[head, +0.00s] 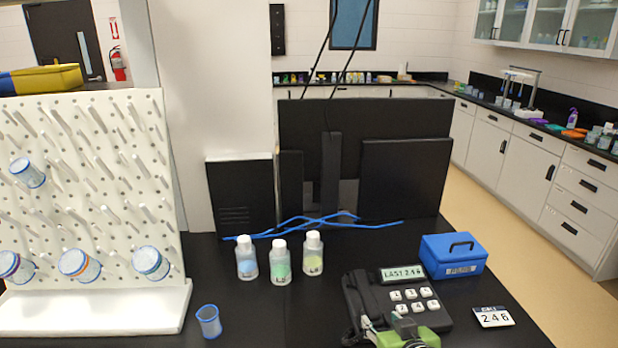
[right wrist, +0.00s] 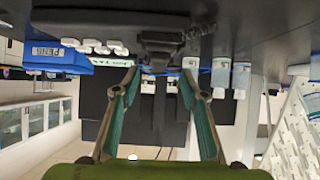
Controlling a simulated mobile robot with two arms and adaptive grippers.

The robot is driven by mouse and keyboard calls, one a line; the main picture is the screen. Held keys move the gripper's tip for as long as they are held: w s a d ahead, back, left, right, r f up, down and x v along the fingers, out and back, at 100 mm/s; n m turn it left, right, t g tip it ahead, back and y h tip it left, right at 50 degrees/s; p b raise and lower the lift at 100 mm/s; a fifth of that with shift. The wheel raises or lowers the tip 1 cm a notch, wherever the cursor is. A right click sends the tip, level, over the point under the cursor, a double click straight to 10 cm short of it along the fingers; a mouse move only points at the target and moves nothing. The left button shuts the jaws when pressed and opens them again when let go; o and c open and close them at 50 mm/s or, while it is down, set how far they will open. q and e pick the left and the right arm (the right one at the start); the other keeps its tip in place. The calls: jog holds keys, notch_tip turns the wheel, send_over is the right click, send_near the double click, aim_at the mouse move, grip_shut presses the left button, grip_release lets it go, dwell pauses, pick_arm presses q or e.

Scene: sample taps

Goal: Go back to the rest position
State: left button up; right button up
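My right gripper (head: 384,324), green with its fingers apart, shows at the bottom edge of the head view, in front of the black telephone (head: 430,302). In the right wrist view my gripper (right wrist: 158,72) is open with nothing between its fingers. The telephone has white keys and a display that seems to read "LAST 246". A small card (head: 493,317) marked "246" lies to its right. My left gripper is in neither view.
A blue box (head: 453,256) stands behind the card. A white peg rack (head: 95,190) with several beakers stands left. Black monitors (head: 365,135) are behind.

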jog(key=s+f+n+g, duration=0.1)
jog(key=s+f+g, duration=0.4)
jog(key=s, duration=1)
jog(key=s+f+n+g, duration=0.1)
jog(key=s+f+g, duration=0.2)
jog(key=s+f, duration=0.75)
jog(key=s+f+g+b, duration=0.1)
jog(key=s+f, duration=0.1)
jog(key=f, duration=1)
jog(key=s+f+b, duration=0.1)
jog(key=s+f, duration=0.1)
jog(key=f, duration=0.9)
jog(key=s+d+f+g+b, duration=0.1)
jog(key=s+d+f, duration=0.2)
jog(key=s+f, duration=1.5)
jog(key=shift+d+f+g, duration=0.15)
jog(key=shift+f+g, duration=0.15)
jog(key=shift+f, duration=0.4)
